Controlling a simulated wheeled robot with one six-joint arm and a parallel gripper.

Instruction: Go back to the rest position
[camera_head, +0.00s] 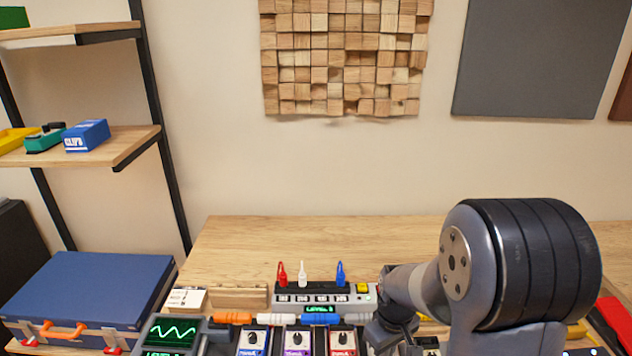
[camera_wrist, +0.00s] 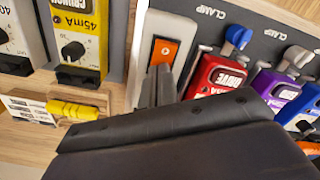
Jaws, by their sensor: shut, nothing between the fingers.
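My gripper (camera_wrist: 160,86) is shut and empty in the wrist view, its dark fingers in front of a white-framed orange rocker switch (camera_wrist: 165,50). I cannot tell whether the fingertips touch the switch's frame. In the head view my arm fills the lower right, and the fingers cannot be made out there. To the right of the fingers in the wrist view a red pedal (camera_wrist: 214,76), a purple pedal (camera_wrist: 270,82) and a blue pedal (camera_wrist: 301,103) sit on a dark board marked CLAMP. My gripper body hides the lower part of that view.
A yellow pedal (camera_wrist: 84,32) and a yellow plug (camera_wrist: 76,108) lie left of the fingers. On the workbench (camera_head: 240,235) stand a grey unit (camera_head: 325,297) with several coloured leads and a green-screened scope (camera_head: 172,331). A blue case (camera_head: 90,290) is at left. The bench's back strip is clear.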

